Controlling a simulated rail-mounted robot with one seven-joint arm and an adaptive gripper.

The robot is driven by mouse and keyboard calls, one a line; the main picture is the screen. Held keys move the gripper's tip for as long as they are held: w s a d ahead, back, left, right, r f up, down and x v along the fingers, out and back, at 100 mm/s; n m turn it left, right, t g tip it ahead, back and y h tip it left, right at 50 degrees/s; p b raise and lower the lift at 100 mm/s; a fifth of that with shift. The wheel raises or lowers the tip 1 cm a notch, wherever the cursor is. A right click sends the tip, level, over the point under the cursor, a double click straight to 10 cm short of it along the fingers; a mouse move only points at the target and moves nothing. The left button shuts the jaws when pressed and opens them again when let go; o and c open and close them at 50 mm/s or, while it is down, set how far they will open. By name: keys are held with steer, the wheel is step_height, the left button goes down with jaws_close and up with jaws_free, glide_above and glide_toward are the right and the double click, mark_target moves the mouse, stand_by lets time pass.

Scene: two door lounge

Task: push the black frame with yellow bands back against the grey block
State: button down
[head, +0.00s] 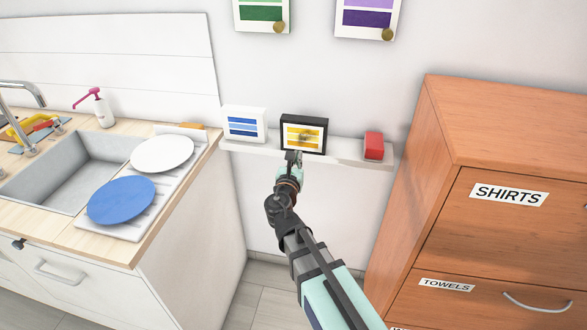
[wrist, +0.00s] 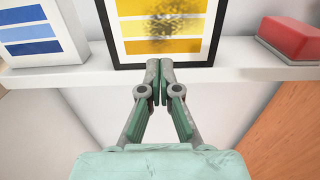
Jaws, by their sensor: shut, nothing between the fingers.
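The black frame with yellow bands (head: 316,131) stands upright on a white wall shelf, between a blue-banded frame and a red block. In the wrist view the black frame (wrist: 190,47) fills the top centre, with a dark smudge across its yellow bands. My gripper (head: 293,155) is shut and empty in front of the frame's lower part, left of its middle in the head view. In the wrist view its fingertips (wrist: 159,66) overlap the frame's bottom edge; I cannot tell whether they touch it. I see no grey block; the space behind the frame is hidden.
The white shelf (head: 345,151) also holds the white frame with blue bands (head: 244,125) to the left and the red block (head: 373,146) to the right. A wooden cabinet (head: 505,120) stands at the right, a sink counter (head: 150,229) at the left.

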mark_target(302, 145)
steer(key=shift+w+d+p, duration=0.15)
steer(key=shift+w+p, duration=0.05)
steer(key=shift+w, duration=0.95)
steer(key=shift+w+d+p, duration=0.1)
steer(key=shift+w+p, duration=0.1)
steer(key=shift+w, duration=0.9)
steer(key=shift+w+d, duration=0.2)
steer(key=shift+w, duration=1.25)
steer(key=shift+s, duration=0.1)
steer(key=shift+s, duration=0.1)
steer(key=s+a+b, duration=0.1)
steer(key=s+b, duration=0.1)
steer(key=s, duration=1.1)
steer(key=shift+s+a, duration=0.35)
steer(key=shift+s, duration=0.05)
